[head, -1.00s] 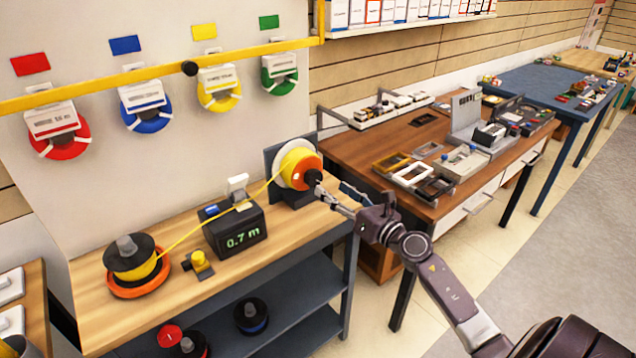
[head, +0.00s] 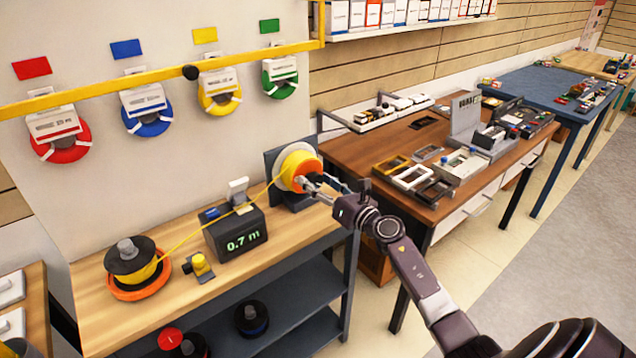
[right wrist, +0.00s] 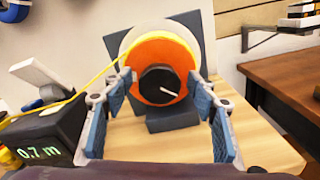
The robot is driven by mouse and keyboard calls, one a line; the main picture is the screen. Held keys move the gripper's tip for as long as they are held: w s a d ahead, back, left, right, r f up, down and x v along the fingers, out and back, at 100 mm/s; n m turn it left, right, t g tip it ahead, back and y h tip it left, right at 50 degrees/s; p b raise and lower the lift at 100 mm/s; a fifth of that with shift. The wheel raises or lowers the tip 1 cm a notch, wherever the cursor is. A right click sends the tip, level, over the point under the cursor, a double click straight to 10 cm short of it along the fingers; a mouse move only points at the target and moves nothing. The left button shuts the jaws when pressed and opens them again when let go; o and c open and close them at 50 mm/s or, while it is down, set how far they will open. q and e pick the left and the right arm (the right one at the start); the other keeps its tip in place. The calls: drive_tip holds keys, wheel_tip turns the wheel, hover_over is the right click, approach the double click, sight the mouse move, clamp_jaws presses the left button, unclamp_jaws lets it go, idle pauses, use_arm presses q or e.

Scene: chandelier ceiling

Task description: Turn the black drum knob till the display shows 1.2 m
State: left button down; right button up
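The black drum knob (right wrist: 160,85), with a white pointer line, sits at the centre of the orange drum face (right wrist: 143,56). The drum (head: 299,168) carries yellow line and stands at the bench's right end. My right gripper (head: 309,182) is at the drum's front. In the right wrist view its fingers are spread open on either side of the knob, with gaps between fingers and knob; the depth between them is hard to judge. The display (head: 243,242) reads 0.7 m, and it also shows in the right wrist view (right wrist: 39,153).
Yellow line runs from a black-topped spool (head: 131,257) over the display box to the drum. A small yellow part (head: 200,265) lies on the wooden bench (head: 290,237). A brown table (head: 362,157) with trays stands to the right, with a gap between.

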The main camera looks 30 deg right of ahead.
drive_tip(key=c, duration=1.1)
drive_tip(key=shift+c, duration=0.2)
drive_tip(key=m+p, duration=0.1)
drive_tip(key=m, duration=0.2)
drive_tip(key=shift+m+p, duration=0.3)
drive_tip(key=m+p, duration=0.1)
drive_tip(key=m, duration=0.3)
drive_tip(key=shift+d+m, duration=0.15)
drive_tip(key=shift+m, duration=0.15)
drive_tip(key=m+p, duration=0.1)
drive_tip(key=m, duration=0.3)
drive_tip(key=shift+f+p, duration=0.15)
drive_tip(key=shift+p, duration=0.25)
drive_tip(key=m+p, duration=0.1)
drive_tip(key=m, duration=0.3)
drive_tip(key=shift+f+m, duration=0.15)
drive_tip(key=shift+m, duration=0.15)
